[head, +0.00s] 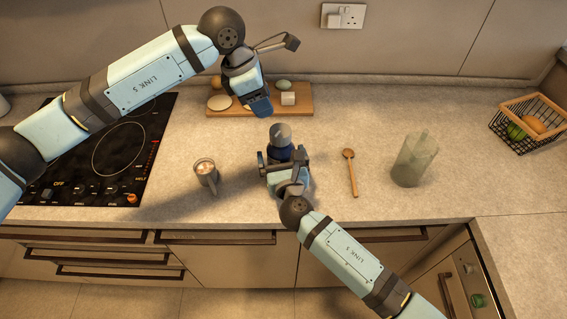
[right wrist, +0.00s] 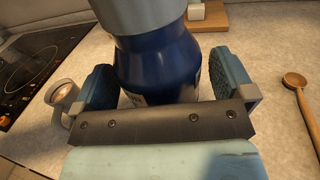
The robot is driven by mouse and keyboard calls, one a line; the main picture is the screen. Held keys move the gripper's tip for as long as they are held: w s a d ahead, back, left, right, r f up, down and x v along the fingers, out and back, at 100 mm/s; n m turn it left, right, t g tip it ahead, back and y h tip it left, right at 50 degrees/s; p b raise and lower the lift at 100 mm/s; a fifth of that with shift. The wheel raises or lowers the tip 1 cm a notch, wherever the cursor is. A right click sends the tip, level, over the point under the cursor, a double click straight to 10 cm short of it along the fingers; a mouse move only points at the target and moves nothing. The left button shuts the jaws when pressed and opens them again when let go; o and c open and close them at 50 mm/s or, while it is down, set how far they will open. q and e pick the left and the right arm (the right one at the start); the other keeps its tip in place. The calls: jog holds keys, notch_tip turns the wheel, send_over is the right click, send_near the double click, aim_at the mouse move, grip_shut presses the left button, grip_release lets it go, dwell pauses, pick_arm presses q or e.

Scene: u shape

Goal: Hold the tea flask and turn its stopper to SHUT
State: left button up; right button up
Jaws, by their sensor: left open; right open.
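The tea flask (head: 281,153) stands upright on the counter, dark blue with a grey stopper (head: 280,134) on top. My right gripper (head: 283,155) is open at the flask's near side. In the right wrist view the blue flask body (right wrist: 158,62) sits between my two open fingers, with the grey top (right wrist: 140,14) above it. Gaps show beside the flask. My left gripper (head: 262,108) is open and empty, above and behind the flask, pointing down near the board. No SHUT mark is readable on the stopper, and the flask's lower part is hidden.
A mug (head: 206,172) stands left of the flask. A wooden spoon (head: 351,172) and a translucent jug (head: 413,160) are to the right. Behind is a wooden board (head: 232,111) with small items. A hob (head: 110,150) lies left, a wire basket (head: 530,124) far right.

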jog(key=shift+c, duration=0.5)
jog(key=c, duration=1.1)
